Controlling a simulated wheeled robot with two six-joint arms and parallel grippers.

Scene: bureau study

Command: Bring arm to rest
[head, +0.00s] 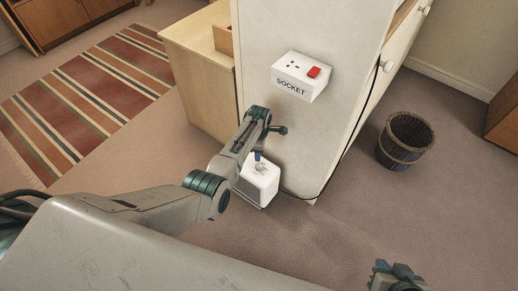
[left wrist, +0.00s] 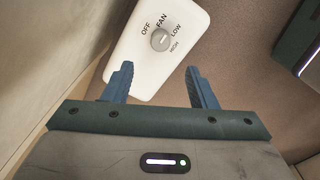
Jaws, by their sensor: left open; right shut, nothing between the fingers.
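My left arm reaches in from the left. Its gripper (head: 258,155) points down over a white fan heater (head: 262,183) on the floor and is partly hidden by the arm. In the left wrist view the two blue fingers of my left gripper (left wrist: 160,85) are spread, with nothing between them. Beyond the fingertips is the heater's white top (left wrist: 135,60), marked OFF, FAN, LOW and HIGH around a grey knob (left wrist: 160,40). My right gripper (head: 396,272) is at the bottom edge at the right, shut and empty, away from any object.
A white socket box (head: 300,82) with a red switch is on the pale bureau side (head: 300,140), close to my left arm. A dark cable runs down the bureau edge. A wicker basket (head: 405,140) stands at right. A striped rug (head: 85,95) lies at left. Carpet between is clear.

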